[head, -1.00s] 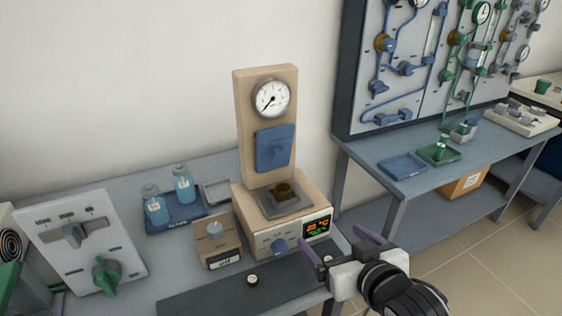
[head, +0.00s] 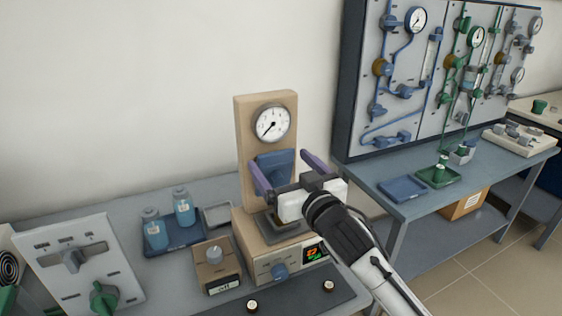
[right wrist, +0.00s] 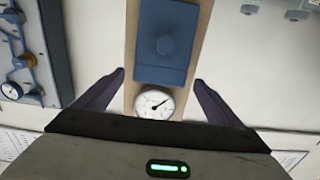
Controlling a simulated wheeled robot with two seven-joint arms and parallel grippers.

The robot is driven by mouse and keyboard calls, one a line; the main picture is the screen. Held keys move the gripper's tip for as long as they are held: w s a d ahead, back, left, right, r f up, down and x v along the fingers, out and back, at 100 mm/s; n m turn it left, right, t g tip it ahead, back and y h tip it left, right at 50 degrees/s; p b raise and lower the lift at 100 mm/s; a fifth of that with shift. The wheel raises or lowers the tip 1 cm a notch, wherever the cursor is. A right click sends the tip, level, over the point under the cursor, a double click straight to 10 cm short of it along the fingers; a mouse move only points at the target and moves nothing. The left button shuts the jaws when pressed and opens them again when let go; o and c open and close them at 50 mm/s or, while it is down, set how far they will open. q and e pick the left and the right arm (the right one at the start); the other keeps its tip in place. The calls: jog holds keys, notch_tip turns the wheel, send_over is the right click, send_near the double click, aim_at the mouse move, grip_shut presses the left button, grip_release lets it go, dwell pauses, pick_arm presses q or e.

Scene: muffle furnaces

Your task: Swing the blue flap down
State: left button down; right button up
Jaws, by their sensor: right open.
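The blue flap (head: 274,163) is on the front of the beige upright column, below the round gauge (head: 272,123). In the head view my right gripper (head: 284,172) is in front of the flap and partly covers it. The gripper is open, with its purple fingers apart and nothing between them. In the right wrist view the flap (right wrist: 162,72) shows its flat blue face with a knob in the middle, and the gauge (right wrist: 155,103) lies between the fingers. I cannot tell whether the fingers touch the flap. My left gripper is not in view.
A second table (head: 430,205) stands at right.

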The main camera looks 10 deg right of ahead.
jog(key=shift+w+a, duration=0.2)
jog(key=shift+w, duration=0.35)
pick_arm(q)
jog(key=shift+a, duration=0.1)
